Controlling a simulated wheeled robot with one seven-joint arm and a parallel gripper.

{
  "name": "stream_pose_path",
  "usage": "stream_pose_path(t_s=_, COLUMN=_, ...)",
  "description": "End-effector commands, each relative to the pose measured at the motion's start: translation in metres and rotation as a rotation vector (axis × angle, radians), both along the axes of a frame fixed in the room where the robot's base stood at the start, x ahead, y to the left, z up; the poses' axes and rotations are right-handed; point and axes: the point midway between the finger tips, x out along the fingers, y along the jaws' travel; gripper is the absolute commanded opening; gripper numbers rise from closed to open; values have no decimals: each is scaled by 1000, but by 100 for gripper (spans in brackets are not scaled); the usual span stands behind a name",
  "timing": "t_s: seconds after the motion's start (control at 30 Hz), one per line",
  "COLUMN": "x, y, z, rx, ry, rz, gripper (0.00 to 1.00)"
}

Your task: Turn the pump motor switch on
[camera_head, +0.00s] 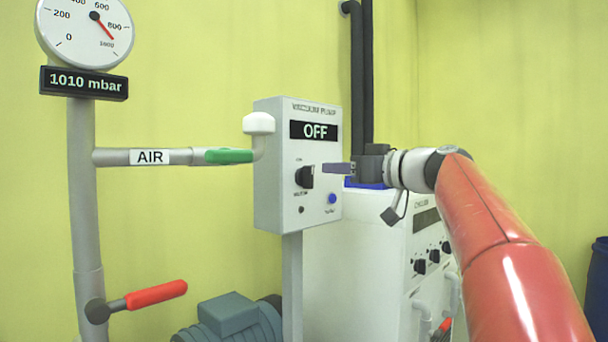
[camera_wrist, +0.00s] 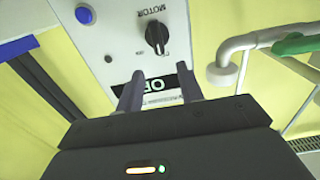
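The pump control box (camera_head: 268,190) is a grey panel on a post, and its display (camera_head: 315,130) reads OFF. The motor switch (camera_head: 304,177) is a black rotary knob on the box's front, below the display. It also shows in the wrist view (camera_wrist: 157,36), beside the word MOTOR. My gripper (camera_head: 335,168) is just right of the knob in the head view, apart from it. In the wrist view the two fingers (camera_wrist: 161,92) are spread with nothing between them, pointing at the panel near the display, which they partly cover.
A blue button (camera_head: 332,198) sits right of the knob. A red-handled valve (camera_head: 155,294) is lower left. A white cabinet with knobs (camera_head: 370,245) stands behind, under my arm.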

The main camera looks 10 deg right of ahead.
Motion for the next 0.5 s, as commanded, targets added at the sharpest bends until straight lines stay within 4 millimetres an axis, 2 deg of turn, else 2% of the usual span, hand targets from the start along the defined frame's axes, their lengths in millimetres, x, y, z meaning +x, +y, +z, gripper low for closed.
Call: stream_pose_path(t_s=0.5, x=56, y=42, z=2, rx=1, ry=-2, rz=4, gripper=37)
